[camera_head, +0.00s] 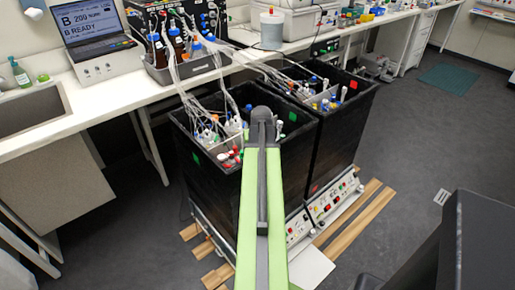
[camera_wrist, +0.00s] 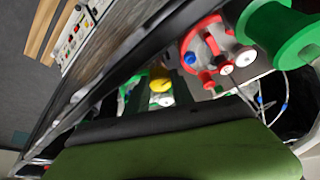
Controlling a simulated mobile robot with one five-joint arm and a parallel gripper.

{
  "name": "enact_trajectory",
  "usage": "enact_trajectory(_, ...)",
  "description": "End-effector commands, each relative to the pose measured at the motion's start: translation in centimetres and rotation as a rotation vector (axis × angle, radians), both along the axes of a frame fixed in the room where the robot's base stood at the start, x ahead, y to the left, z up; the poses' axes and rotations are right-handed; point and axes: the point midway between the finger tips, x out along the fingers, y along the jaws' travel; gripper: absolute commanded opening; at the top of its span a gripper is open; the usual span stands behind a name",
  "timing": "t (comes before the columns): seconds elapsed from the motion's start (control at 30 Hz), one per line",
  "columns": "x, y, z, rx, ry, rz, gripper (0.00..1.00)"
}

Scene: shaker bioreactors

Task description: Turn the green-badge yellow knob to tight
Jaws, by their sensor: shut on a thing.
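The yellow knob (camera_wrist: 160,84) shows in the wrist view, low inside a black-walled box. My gripper (camera_wrist: 158,92) reaches down from my green arm, with its dark fingers on either side of the knob, shut on it. The fingers hide part of the knob, and its turn position cannot be read. In the head view, the left black box (camera_head: 205,185) bears green badges (camera_head: 195,158). My arm's end (camera_head: 262,120) is over this box and hides the knob there.
A red-capped vessel (camera_wrist: 205,45) and a large green part (camera_wrist: 280,28) stand close to my gripper. The right black box (camera_head: 345,125) bears red badges. Tubes (camera_head: 195,75) run to the bench. A laptop (camera_head: 92,32) reads "B READY".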

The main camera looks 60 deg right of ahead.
Motion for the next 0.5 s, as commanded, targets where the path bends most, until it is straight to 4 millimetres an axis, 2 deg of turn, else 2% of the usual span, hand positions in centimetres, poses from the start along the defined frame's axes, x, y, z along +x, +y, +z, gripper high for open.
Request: enact_trajectory(0.5, 0.25, -0.13, 0.07, -0.005, -0.002, -0.387, 0.00)
